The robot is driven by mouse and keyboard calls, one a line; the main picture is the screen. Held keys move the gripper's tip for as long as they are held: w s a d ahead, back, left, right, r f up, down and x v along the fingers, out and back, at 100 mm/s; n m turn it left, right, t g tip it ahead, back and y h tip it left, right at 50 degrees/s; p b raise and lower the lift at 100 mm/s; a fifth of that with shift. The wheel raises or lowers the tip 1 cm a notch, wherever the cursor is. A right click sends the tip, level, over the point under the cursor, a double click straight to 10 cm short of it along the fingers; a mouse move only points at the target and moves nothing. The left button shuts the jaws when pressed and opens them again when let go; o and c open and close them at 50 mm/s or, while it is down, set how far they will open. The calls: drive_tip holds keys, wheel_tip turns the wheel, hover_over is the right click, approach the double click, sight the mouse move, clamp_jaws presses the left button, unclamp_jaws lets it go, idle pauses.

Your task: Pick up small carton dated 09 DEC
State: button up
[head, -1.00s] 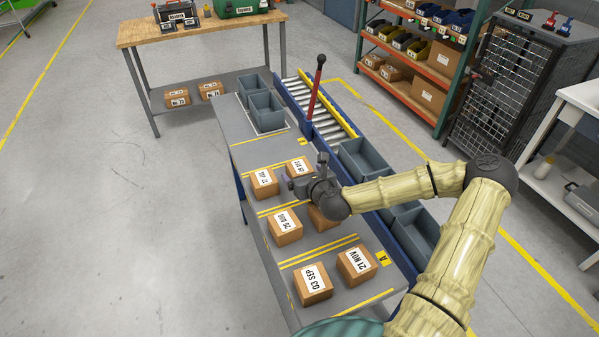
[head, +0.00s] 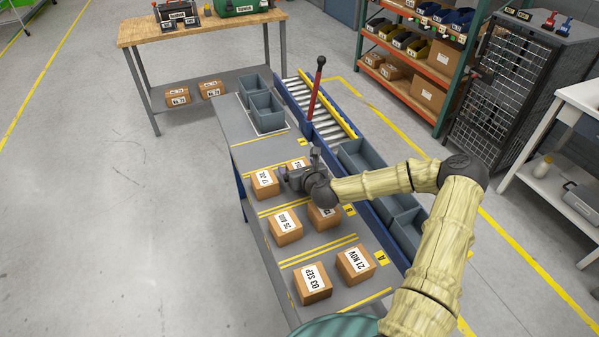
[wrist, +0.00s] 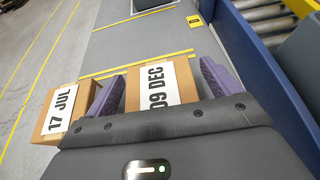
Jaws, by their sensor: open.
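The small carton labelled 09 DEC (wrist: 150,76) is a brown box with a white label, upright on the grey bench top in the wrist view. In the head view, its top (head: 298,163) shows in the far row, partly hidden by my gripper (head: 287,174). In the wrist view my gripper (wrist: 160,86) is open, with one purple finger on each side of this carton. I cannot tell whether either finger touches it.
The 17 JUL carton (wrist: 62,112) stands close to the left finger; it also shows in the head view (head: 264,184). Nearer cartons include 26 AUG (head: 285,227), 03 SEP (head: 313,283) and 21 NOV (head: 355,264). Grey bins (head: 408,226) line the right side.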

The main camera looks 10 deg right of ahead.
sight(299, 165)
idle(0.5)
drive_tip(key=c, duration=1.3)
drive_tip(key=shift+o, duration=0.2)
drive_tip(key=shift+r, duration=0.15)
wheel_tip(299, 165, up, 10)
drive_tip(key=shift+f+b, duration=0.1)
drive_tip(key=shift+b, duration=0.35)
